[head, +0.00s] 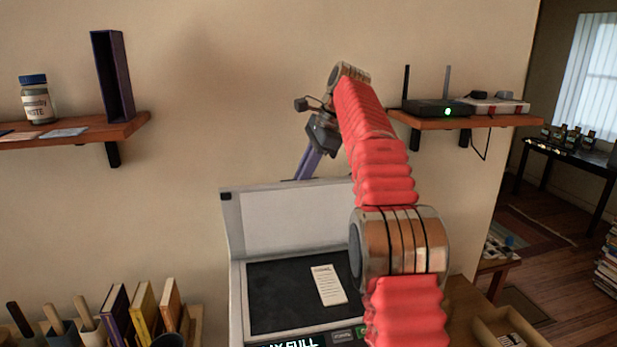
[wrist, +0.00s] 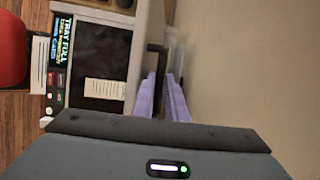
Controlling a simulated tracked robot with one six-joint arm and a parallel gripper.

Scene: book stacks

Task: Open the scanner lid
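The scanner (head: 238,300) stands against the wall. Its pale lid (head: 290,218) is raised and stands steeply upright at the back, with the dark glass bed (head: 285,300) uncovered. A paper slip (head: 328,285) lies on the glass. My gripper (head: 304,170) points down at the lid's top edge, and its purple fingertips are partly hidden there. In the wrist view, my gripper (wrist: 161,82) has its two purple fingers apart with a gap between them. The lid (wrist: 139,50) shows edge-on beside them. I cannot tell whether a finger touches it.
A shelf (head: 475,122) with a router (head: 430,108) is right of my arm. A left shelf (head: 80,132) holds a jar (head: 37,103) and a dark binder (head: 113,78). Books (head: 143,312) stand at lower left. A wooden tray (head: 505,325) is at lower right.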

